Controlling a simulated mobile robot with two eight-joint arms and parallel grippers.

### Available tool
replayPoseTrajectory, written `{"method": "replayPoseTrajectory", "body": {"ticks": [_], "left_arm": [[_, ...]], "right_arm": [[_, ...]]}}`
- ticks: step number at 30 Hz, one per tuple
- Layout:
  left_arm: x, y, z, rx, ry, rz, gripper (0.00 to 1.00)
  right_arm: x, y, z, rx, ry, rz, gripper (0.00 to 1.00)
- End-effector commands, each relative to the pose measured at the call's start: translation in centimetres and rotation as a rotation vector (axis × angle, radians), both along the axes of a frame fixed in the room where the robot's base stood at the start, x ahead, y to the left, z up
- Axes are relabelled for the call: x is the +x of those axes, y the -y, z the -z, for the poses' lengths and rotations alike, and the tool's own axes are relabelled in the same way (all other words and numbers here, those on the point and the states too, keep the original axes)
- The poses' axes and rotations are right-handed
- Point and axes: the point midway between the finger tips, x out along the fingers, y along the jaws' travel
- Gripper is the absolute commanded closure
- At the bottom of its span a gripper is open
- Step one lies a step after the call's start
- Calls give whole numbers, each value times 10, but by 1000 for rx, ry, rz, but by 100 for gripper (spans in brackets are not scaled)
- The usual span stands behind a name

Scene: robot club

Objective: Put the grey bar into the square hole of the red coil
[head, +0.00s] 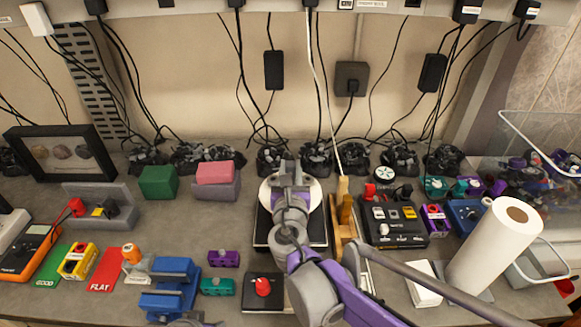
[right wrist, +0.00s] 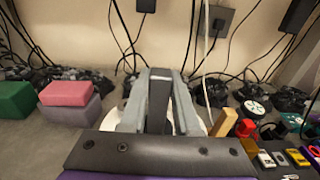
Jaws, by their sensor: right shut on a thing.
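My right gripper (head: 290,175) points away over a round white plate on a black stand. In the right wrist view the same gripper (right wrist: 159,85) has its two grey fingers shut on a dark grey piece that looks like the grey bar (right wrist: 160,108). The fingers hide much of it. I cannot make out the red coil's square hole for sure. Small red pieces show on a black square base (head: 263,287) at the front and beside a grey bracket (head: 120,195) at the left.
The white plate (head: 312,196) is under the gripper. A wooden stand (head: 345,215) and a black control box (head: 392,222) are close on its right. A pink block (head: 215,172) lies to its left. A blue fixture (head: 172,270) and paper roll (head: 495,245) stand further out.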

Motion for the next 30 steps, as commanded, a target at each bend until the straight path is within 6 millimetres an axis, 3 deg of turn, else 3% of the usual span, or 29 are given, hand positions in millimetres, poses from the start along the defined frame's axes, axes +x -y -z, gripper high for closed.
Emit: {"method": "replayPoseTrajectory", "body": {"ticks": [7, 8, 13, 30], "left_arm": [[-4, 0, 6, -1, -10, 0, 50], [-5, 0, 6, -1, -10, 0, 50], [-5, 0, 6, -2, -10, 0, 50], [-5, 1, 7, -3, -10, 0, 50]], "right_arm": [[0, 0, 2, -1, 0, 0, 100], [0, 0, 2, -1, 0, 0, 67], [0, 0, 2, 0, -1, 0, 36], [0, 0, 3, 0, -1, 0, 35]]}}
